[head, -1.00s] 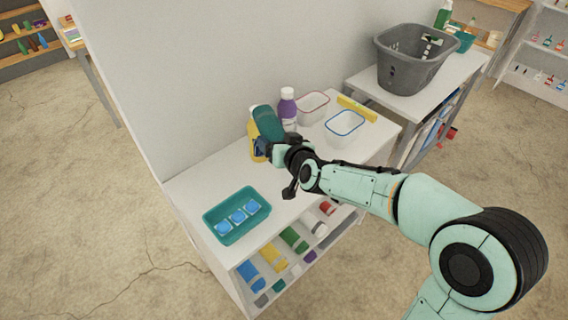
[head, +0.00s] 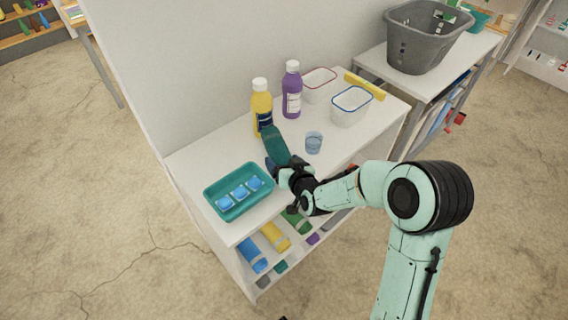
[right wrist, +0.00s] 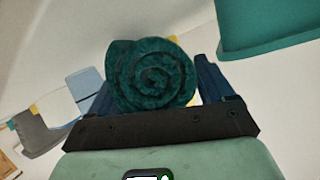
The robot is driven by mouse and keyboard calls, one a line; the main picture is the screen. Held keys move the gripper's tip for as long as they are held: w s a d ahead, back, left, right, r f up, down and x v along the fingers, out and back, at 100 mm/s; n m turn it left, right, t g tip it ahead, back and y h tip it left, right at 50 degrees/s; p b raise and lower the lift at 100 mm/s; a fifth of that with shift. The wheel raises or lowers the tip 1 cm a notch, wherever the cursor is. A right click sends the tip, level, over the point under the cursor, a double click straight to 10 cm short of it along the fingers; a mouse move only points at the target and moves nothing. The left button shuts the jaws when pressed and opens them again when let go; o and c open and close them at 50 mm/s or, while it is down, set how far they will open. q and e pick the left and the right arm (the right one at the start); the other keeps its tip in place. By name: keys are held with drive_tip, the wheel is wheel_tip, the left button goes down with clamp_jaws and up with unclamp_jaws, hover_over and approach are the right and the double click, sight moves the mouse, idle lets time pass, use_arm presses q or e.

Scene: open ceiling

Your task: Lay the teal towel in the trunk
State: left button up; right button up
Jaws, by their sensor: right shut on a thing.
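The teal towel (head: 275,145) is rolled up and held above the white shelf top, between the yellow bottle and the teal tray. My right gripper (head: 284,166) is shut around it. In the right wrist view the towel (right wrist: 155,75) shows its spiral end between the two fingers. My left gripper is not in view. I cannot make out a trunk in either view.
A teal tray (head: 211,199) with blue blocks stands left of the towel. A yellow bottle (head: 261,103), a purple bottle (head: 292,92), a small glass (head: 314,143) and white bins (head: 350,108) stand nearby. A grey basket (head: 420,45) sits on the table behind.

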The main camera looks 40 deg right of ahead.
drive_tip(key=shift+f, duration=0.15)
drive_tip(key=o, duration=1)
